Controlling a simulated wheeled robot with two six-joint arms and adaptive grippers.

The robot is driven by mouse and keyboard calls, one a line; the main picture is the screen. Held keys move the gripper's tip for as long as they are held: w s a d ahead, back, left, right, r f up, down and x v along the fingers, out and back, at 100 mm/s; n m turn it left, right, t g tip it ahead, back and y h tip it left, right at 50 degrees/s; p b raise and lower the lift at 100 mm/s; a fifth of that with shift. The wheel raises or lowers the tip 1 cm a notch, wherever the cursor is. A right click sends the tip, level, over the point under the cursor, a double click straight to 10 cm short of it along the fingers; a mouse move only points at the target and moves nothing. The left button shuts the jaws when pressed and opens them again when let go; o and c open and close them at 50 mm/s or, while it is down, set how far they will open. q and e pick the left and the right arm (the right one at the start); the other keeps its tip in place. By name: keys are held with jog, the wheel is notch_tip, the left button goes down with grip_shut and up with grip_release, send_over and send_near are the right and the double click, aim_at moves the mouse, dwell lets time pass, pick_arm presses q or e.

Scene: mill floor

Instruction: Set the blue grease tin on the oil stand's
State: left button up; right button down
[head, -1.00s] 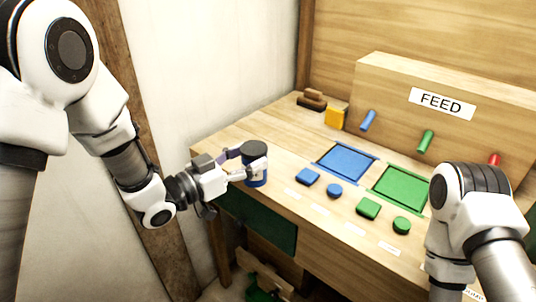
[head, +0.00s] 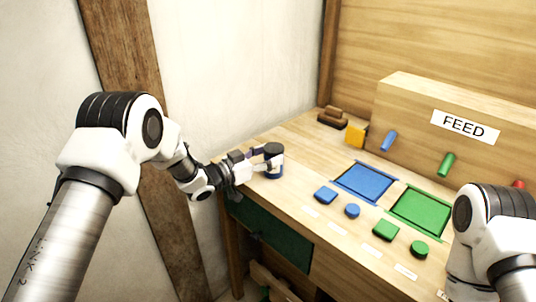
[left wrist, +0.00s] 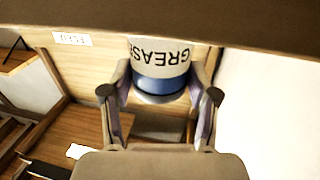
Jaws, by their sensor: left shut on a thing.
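My left gripper (head: 262,162) is shut on the blue grease tin (head: 274,174), which has a dark lid and a white band. The tin is at the left end of the wooden bench; I cannot tell whether it touches the top. In the left wrist view, the tin (left wrist: 160,82) is between the two fingers of the left gripper (left wrist: 160,95), and its GREASE lettering appears upside down. I cannot make out an oil stand for certain. My right arm shows at the right edge of the head view, but its gripper is out of view.
The bench (head: 300,146) holds a blue pad (head: 363,181), a green pad (head: 420,212) and small blue and green blocks. A brown brush-like object (head: 332,118) and a yellow block (head: 356,135) lie behind. A FEED box (head: 440,105) with coloured pegs stands at the back.

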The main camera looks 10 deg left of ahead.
pick_arm(q)
jog(key=o, duration=1.4)
jog(key=shift+f, duration=0.1)
